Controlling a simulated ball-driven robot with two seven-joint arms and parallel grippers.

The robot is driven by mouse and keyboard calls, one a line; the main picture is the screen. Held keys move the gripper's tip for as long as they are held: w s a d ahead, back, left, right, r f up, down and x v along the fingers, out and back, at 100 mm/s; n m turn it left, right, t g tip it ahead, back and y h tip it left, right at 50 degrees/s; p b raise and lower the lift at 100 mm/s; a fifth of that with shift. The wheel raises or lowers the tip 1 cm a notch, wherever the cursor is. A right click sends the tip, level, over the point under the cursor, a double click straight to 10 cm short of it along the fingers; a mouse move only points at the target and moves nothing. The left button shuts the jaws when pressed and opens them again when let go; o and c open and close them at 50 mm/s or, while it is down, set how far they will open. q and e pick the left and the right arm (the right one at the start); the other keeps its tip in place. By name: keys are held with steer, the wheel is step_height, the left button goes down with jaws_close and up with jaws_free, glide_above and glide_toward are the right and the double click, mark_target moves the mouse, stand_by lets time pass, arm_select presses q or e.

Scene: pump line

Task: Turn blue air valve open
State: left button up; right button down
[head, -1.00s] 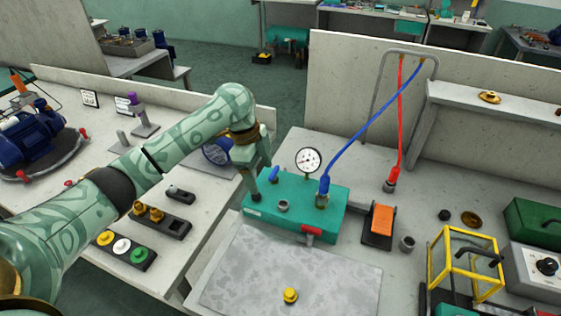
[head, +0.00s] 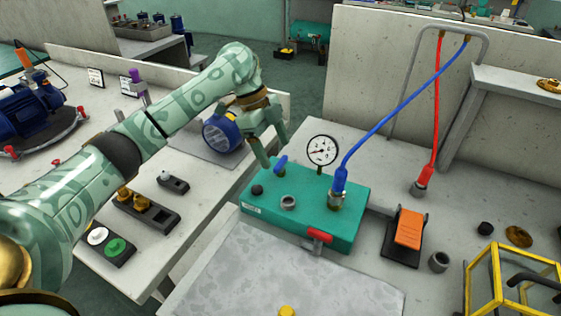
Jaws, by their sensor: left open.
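The blue air valve (head: 281,164) is a small blue lever near the back left corner of the teal box (head: 335,237). It stands up, tilted to the right. My left gripper (head: 274,154) is open, pointing down over the back left of the box. Its fingers are close to the lever, one on its left and one above and behind it. I cannot tell whether a finger touches it. My right gripper is not in view.
The box carries a black knob (head: 257,190), a gauge (head: 322,150), a blue hose (head: 385,120) and a red handle (head: 319,236). An orange pedal (head: 408,228) stands to the right.

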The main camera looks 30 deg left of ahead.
mark_target(281, 162)
arm_select(q)
steer(key=shift+b+x, duration=0.45)
steer(key=shift+x, duration=1)
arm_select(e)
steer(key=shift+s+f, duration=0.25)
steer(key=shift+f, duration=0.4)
